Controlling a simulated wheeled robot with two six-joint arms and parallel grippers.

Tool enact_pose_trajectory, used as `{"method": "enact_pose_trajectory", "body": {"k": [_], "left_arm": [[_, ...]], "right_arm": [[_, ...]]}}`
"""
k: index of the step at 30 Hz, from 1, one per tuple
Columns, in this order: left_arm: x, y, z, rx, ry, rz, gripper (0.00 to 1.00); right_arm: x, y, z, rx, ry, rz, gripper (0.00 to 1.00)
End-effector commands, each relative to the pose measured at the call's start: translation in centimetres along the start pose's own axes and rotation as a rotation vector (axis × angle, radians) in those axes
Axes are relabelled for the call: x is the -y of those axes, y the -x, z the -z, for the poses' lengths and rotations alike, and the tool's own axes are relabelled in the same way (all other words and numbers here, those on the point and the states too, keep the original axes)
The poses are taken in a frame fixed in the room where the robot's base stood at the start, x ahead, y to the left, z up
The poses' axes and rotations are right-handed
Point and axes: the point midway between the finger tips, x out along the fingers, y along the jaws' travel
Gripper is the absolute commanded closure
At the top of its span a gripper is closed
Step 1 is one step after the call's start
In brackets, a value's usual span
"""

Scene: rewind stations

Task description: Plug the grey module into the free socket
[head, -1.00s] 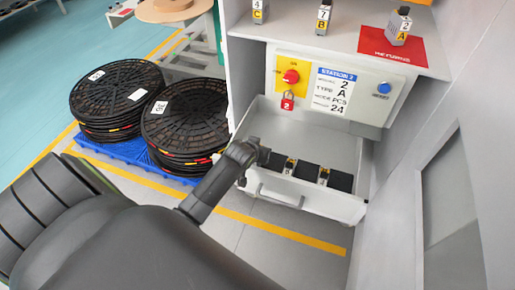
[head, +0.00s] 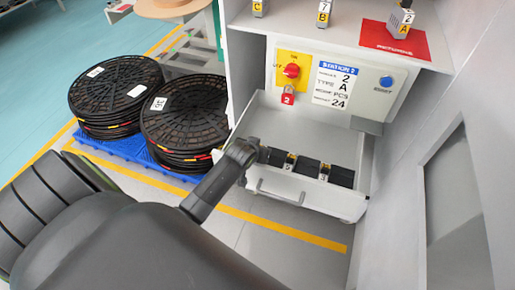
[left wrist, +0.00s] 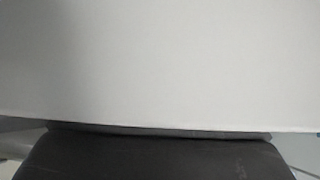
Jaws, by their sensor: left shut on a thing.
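My left arm reaches in from the left in the head view. Its gripper (head: 262,155) is at the left end of an open white drawer (head: 312,199); the wrist hides most of the fingers. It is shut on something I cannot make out. I cannot tell which socket is free. In the left wrist view a plain whitish surface (left wrist: 160,65) fills most of the picture above a dark part. My right gripper does not show.
Above the drawer a panel holds a red knob (head: 291,70), a red padlock (head: 288,95) and a blue button (head: 386,82). A shelf carries labelled modules (head: 323,14) and a red mat (head: 385,40). Black reels (head: 185,112) stand left on a blue pallet. A grey wall closes the right.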

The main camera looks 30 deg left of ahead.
Motion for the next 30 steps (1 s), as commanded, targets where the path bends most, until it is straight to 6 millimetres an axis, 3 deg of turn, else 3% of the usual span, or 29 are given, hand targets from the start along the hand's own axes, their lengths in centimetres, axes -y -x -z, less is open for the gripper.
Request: {"method": "enact_pose_trajectory", "body": {"k": [4,5,10,22,30], "left_arm": [[0.0,-0.3,-0.3,0.000,0.000,0.000,1.00],[0.0,-0.2,-0.2,0.000,0.000,0.000,0.67],[0.0,-0.3,-0.3,0.002,0.000,0.000,0.46],[0.1,0.3,-0.5,0.006,0.000,0.001,0.46],[0.0,4.4,-0.2,0.000,0.001,-0.001,0.46]], "right_arm": [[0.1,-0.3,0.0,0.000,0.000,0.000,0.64],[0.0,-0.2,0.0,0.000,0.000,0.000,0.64],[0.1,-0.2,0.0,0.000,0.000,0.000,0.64],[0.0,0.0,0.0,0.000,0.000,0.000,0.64],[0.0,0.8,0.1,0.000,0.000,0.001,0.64]]}}
